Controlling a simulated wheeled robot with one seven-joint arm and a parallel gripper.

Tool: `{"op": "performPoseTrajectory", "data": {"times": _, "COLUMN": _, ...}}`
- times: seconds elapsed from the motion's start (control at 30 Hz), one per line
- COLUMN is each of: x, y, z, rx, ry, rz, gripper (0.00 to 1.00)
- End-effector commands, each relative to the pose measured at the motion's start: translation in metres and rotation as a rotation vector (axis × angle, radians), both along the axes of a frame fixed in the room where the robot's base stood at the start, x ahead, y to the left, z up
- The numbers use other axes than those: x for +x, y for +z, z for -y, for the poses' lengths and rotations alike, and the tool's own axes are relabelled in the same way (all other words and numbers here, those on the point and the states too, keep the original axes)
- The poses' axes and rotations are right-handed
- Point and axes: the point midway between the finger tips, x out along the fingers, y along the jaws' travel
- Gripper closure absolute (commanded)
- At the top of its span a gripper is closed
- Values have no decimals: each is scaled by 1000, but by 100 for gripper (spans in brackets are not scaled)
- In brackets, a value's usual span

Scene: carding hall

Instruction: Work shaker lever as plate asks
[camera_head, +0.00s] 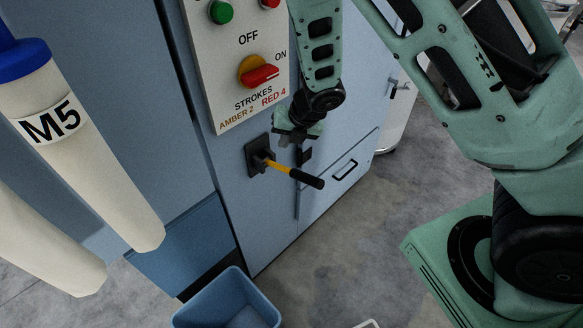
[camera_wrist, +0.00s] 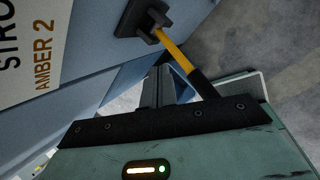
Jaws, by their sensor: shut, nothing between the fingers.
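The plate (camera_head: 238,60) is pale, on a blue cabinet, and reads "STROKES AMBER 2 RED 4". It bears a rotary switch (camera_head: 260,73) with an amber round base and a red handle turned toward ON. Below the plate, the shaker lever (camera_head: 280,167) has a yellow shaft and black grip and sticks out from a black mount. In the wrist view the lever (camera_wrist: 177,50) runs down behind my gripper's edge, which hides the grip's end. My gripper (camera_head: 303,155) is just above the lever, fingers shut and empty. In the wrist view the fingers (camera_wrist: 158,85) are left of the shaft; contact is unclear.
A green button (camera_head: 221,12) and a red button are at the plate's top. A cabinet drawer handle (camera_head: 346,170) is right of the lever. A blue bin (camera_head: 228,300) stands below on the floor. A pale cylinder marked M5 (camera_head: 80,140) fills the left. Grey floor (camera_head: 340,250) is open below the lever.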

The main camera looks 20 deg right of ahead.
Motion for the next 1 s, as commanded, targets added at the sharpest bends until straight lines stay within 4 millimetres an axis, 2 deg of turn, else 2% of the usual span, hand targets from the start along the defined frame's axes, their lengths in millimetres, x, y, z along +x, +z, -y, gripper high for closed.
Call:
{"op": "performPoseTrajectory", "data": {"times": 0.77, "x": 0, "y": 0, "z": 0, "rx": 1, "ry": -3, "rz": -1, "gripper": 100}}
{"op": "performPoseTrajectory", "data": {"times": 0.87, "x": 0, "y": 0, "z": 1, "rx": 16, "ry": -38, "rz": -8, "gripper": 100}}
{"op": "performPoseTrajectory", "data": {"times": 1.0, "x": 0, "y": -2, "z": 5, "rx": 84, "ry": -196, "rz": -45, "gripper": 100}}
